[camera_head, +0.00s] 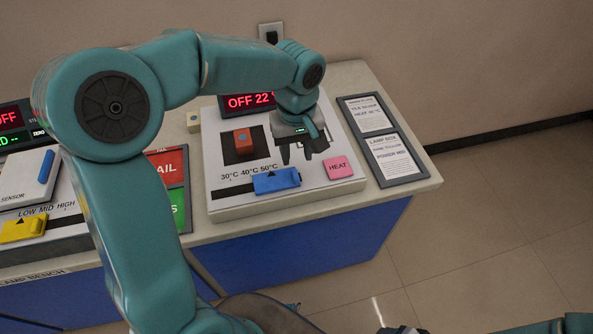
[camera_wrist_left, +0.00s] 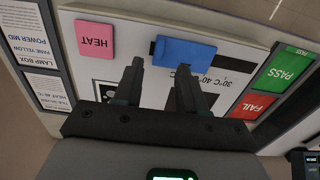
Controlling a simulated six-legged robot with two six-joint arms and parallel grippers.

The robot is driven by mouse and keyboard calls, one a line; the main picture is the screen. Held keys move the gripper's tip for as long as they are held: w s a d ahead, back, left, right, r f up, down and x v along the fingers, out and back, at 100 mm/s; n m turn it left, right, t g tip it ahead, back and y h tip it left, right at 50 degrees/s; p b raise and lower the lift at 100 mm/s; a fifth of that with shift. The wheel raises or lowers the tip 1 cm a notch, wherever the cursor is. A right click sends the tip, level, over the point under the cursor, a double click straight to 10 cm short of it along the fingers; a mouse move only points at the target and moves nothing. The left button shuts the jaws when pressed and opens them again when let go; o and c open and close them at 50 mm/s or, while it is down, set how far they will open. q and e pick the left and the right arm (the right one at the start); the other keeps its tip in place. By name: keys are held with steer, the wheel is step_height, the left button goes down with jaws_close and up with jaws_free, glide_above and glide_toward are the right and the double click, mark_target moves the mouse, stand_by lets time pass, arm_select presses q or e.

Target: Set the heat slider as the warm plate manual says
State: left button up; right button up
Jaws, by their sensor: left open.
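The warm plate (camera_head: 222,190) is a white panel with a red display (camera_head: 250,101) reading OFF 22. Its blue heat slider (camera_head: 278,181) sits in a dark slot, its pointer at about the 50°C mark. The slider also shows in the left wrist view (camera_wrist_left: 180,52). My left gripper (camera_head: 302,155) is open and empty above the panel, behind the slider in the head view. In the wrist view its fingertips (camera_wrist_left: 159,68) are close to the slider; contact cannot be told. The manual card (camera_head: 365,114) lies at the right; its heat number is too small to read surely.
A pink HEAT button (camera_head: 337,167) sits right of the slider. An orange-red block (camera_head: 243,140) is on the dark plate. The lamp box card (camera_head: 394,158) lies at the right. PASS and FAIL pads (camera_head: 167,167) and a yellow slider (camera_head: 23,229) are at the left.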

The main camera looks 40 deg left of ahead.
mark_target(295, 176)
arm_select(q)
step_height(295, 176, down, 8)
steer(key=shift+r, duration=0.1)
steer(key=shift+a, duration=0.15)
jaws_close()
